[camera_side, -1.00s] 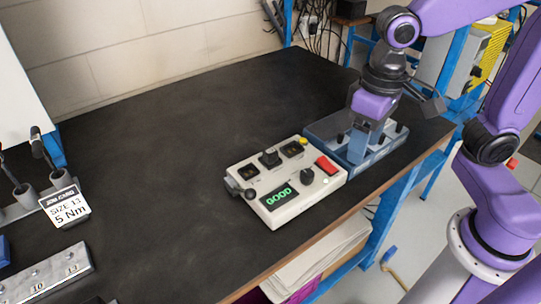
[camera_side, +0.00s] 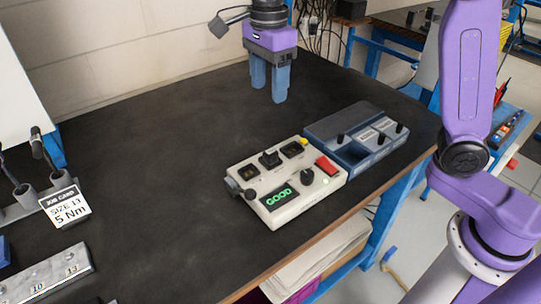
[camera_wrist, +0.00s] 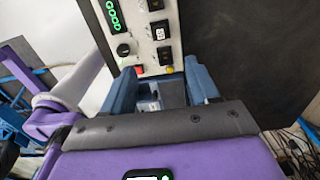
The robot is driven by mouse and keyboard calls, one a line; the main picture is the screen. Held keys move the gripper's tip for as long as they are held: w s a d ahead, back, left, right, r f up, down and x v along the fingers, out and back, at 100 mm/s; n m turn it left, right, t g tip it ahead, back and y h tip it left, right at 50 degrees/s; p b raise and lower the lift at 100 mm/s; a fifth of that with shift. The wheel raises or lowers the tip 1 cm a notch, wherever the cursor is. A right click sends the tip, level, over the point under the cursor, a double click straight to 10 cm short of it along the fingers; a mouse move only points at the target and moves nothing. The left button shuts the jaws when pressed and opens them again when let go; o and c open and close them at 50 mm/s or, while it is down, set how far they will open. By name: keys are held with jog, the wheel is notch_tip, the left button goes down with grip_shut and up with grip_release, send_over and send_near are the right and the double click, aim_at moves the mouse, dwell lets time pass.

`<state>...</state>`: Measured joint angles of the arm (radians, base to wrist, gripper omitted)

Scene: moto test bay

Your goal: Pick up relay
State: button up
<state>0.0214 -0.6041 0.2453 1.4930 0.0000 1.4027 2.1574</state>
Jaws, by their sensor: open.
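A small black block (camera_side: 270,158), which looks like the relay, stands upright in the middle of the cream test box (camera_side: 318,190). It appears dark with a pale mark in the wrist view (camera_wrist: 160,31). The box's green display (camera_side: 279,196) reads GOOD. My gripper (camera_side: 268,92) is open and empty, above the back of the black bench, behind and apart from the box. Both blue fingers show in the wrist view (camera_wrist: 162,85), with the box beyond them.
A blue tray (camera_side: 316,131) with labels and small black knobs stands right of the test box, near the bench's right edge. A job card (camera_side: 66,206) reading SIZE 13, 5 Nm and a metal rack (camera_side: 52,280) are at the left. The bench's middle is clear.

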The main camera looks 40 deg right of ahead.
send_over(270, 151)
notch_tip(270, 151, down, 11)
jog(key=shift+s+a+f, duration=0.1)
jog(key=shift+a+f, duration=0.05)
jog(key=shift+f, duration=0.05)
jog(key=shift+d+f, duration=0.2)
jog(key=shift+f, duration=2.45)
jog(key=shift+c, duration=0.3)
grip_shut()
jog(key=shift+r, duration=0.1)
